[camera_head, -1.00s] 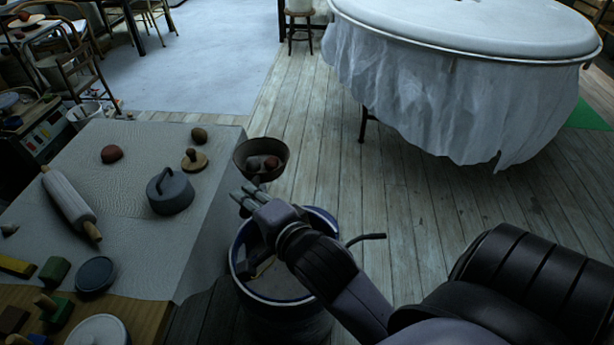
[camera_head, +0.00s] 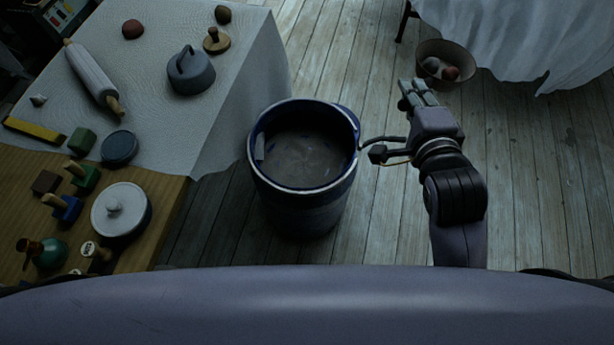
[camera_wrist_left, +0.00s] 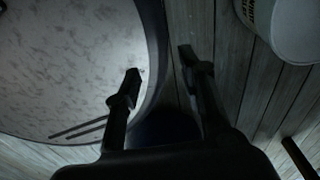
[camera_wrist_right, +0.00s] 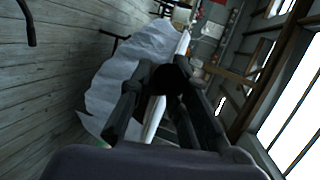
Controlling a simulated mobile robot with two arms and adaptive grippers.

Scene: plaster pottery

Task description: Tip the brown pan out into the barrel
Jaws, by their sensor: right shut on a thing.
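The brown pan (camera_head: 421,52) is a round bowl shape at the upper right of the head view, with a few reddish and grey lumps (camera_head: 441,69) inside. My right gripper (camera_head: 416,88) is shut on the pan's near side and holds it right of the barrel. In the right wrist view a dark rounded shape (camera_wrist_right: 168,78), likely the pan, sits between the fingers. The blue barrel (camera_head: 310,195) stands open in the middle of the head view, with a brownish interior.
A white-draped table (camera_head: 520,40) is at the upper right. Bare floorboards (camera_head: 370,220) lie right of the barrel.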

